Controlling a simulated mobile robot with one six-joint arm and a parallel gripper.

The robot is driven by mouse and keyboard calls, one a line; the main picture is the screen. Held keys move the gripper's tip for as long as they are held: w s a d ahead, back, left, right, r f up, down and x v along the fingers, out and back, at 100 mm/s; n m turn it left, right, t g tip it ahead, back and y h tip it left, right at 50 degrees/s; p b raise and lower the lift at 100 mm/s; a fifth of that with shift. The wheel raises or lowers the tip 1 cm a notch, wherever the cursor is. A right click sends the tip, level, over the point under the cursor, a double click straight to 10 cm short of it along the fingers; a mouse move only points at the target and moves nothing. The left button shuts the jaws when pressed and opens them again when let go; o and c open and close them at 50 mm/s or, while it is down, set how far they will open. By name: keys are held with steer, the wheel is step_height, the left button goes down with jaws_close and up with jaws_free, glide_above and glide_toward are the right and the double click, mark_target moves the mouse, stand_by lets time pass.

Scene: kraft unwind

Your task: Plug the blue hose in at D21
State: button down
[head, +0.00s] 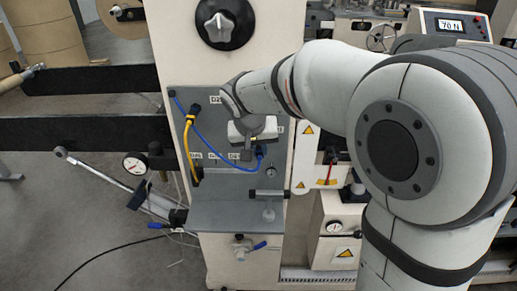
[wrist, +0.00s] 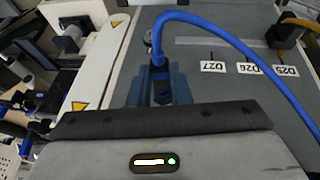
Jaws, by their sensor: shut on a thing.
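The blue hose (head: 205,140) runs from the panel's upper left corner, sagging down and right to my gripper (head: 253,154). In the wrist view the blue hose (wrist: 215,32) arches over the panel and ends in a dark plug (wrist: 158,92) between my gripper's fingers (wrist: 158,85). My gripper is shut on this plug, near the panel's right side. I cannot tell whether the plug touches the panel or sits in a socket. A label starting "D2" (head: 216,100) shows at the panel top, partly cut off by my arm; its socket is hidden.
A yellow hose (head: 186,145) loops at the panel's left. Labels D27 (wrist: 212,66), D26 (wrist: 249,68) and D25 (wrist: 286,71) appear upside down in the wrist view. A grey shelf (head: 225,215) juts out below the panel.

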steer(key=shift+w, duration=0.25)
stand_by(0.6)
steer(key=c, duration=1.3)
jaws_free()
steer(key=shift+o, duration=0.2)
